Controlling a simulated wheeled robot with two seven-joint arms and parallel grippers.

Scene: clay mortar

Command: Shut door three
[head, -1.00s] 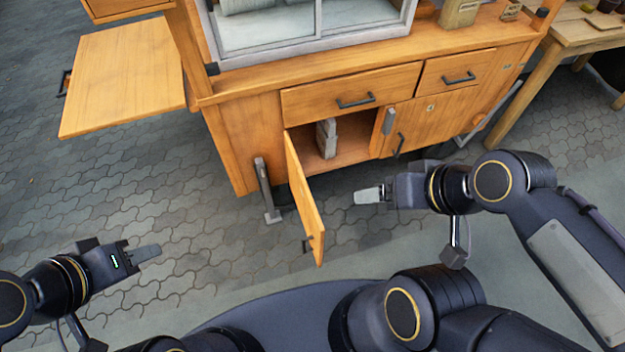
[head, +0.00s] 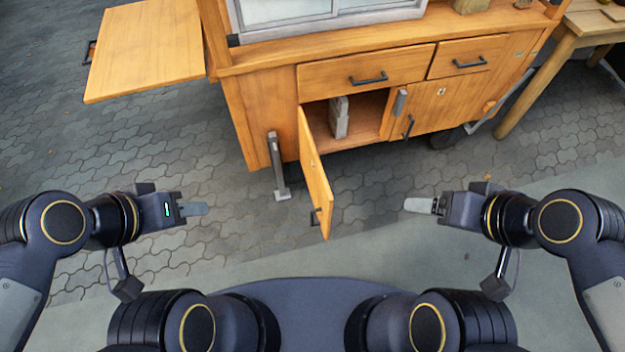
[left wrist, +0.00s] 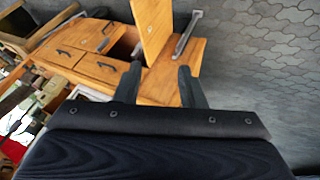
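A wooden cart (head: 270,125) has a lower door (head: 318,180) standing open, swung out towards me, with a dark handle (head: 318,215) near its outer lower end. No number shows on it. The door also shows in the left wrist view (left wrist: 152,25). My left gripper (head: 196,209) is left of the door, apart from it; in the left wrist view its two fingers (left wrist: 158,88) are spread with nothing between.
A grey block (head: 340,118) stands inside the open compartment. A closed door (head: 435,108) and two shut drawers (head: 365,68) are beside and above it. A grey support leg (head: 277,165) stands left of the open door. A side shelf (head: 145,50) sticks out left. Paved floor ahead is clear.

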